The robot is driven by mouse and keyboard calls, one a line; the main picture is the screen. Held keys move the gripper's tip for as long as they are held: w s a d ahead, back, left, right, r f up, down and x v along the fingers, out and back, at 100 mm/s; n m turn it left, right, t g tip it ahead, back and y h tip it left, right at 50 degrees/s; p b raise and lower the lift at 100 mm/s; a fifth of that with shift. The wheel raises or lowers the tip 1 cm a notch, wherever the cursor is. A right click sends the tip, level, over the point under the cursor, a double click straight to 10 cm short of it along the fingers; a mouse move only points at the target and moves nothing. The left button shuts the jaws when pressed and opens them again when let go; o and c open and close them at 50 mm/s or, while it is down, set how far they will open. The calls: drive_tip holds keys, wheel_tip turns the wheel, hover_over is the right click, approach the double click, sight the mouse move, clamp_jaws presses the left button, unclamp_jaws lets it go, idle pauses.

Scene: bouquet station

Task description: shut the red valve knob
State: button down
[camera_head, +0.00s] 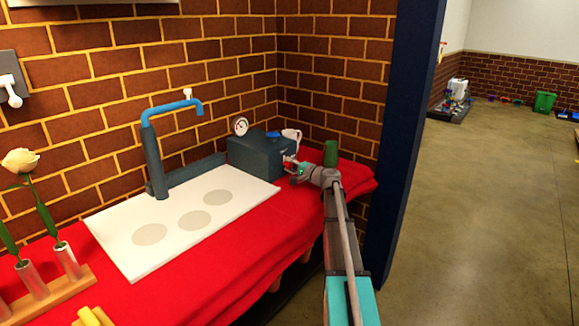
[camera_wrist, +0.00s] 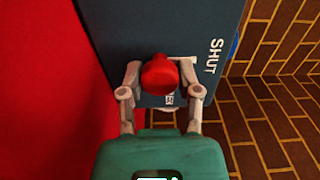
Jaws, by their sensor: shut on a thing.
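The red valve knob (camera_wrist: 160,75) sits on the face of a dark blue-grey box, between my fingers in the wrist view. My gripper (camera_wrist: 160,82) has one finger on each side of the knob and is shut on it. The box (camera_wrist: 120,35) carries the white word SHUT to the right of the knob. Another label below the knob is partly hidden. In the head view the box (camera_head: 255,158) stands at the back right of the red-covered table, and my gripper (camera_head: 291,164) reaches its right end. The knob is hidden there.
A round gauge (camera_head: 241,126) tops the box. A blue tap (camera_head: 172,108) rises over a white board (camera_head: 180,222) with grey discs. A green cup (camera_head: 330,153) and a white mug (camera_head: 292,136) stand near the box. A white rose (camera_head: 21,161) stands at left. A dark blue post (camera_head: 405,130) is at right.

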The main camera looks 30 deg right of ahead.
idle(0.4)
drive_tip(key=shift+c, duration=1.5)
unclamp_jaws()
drive_tip(key=shift+v, duration=5.95)
